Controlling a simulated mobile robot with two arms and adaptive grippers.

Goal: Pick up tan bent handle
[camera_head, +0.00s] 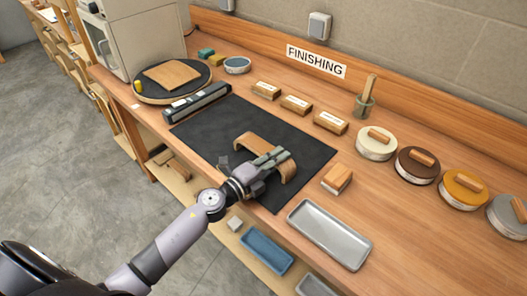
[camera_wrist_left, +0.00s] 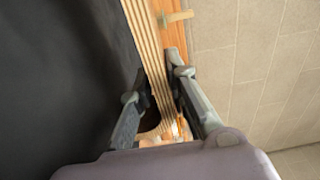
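The tan bent handle (camera_head: 257,143), a curved strip of laminated wood, is at the black mat. My left gripper (camera_head: 271,159) reaches over its middle part from the front. In the left wrist view the handle's striped edge (camera_wrist_left: 147,45) runs between the two fingers of my left gripper (camera_wrist_left: 158,78). Both fingertips are very close to the handle's sides; I cannot tell whether they press on it. The fingers hide part of the handle in the head view. My right gripper is not in view.
The black mat (camera_head: 205,131) lies on the wooden bench. A long dark tool (camera_head: 197,102) lies at its left edge. A sanding block (camera_head: 337,178) and grey tray (camera_head: 329,233) lie to the right. Labelled blocks (camera_head: 296,104) and round tins (camera_head: 416,165) line the back.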

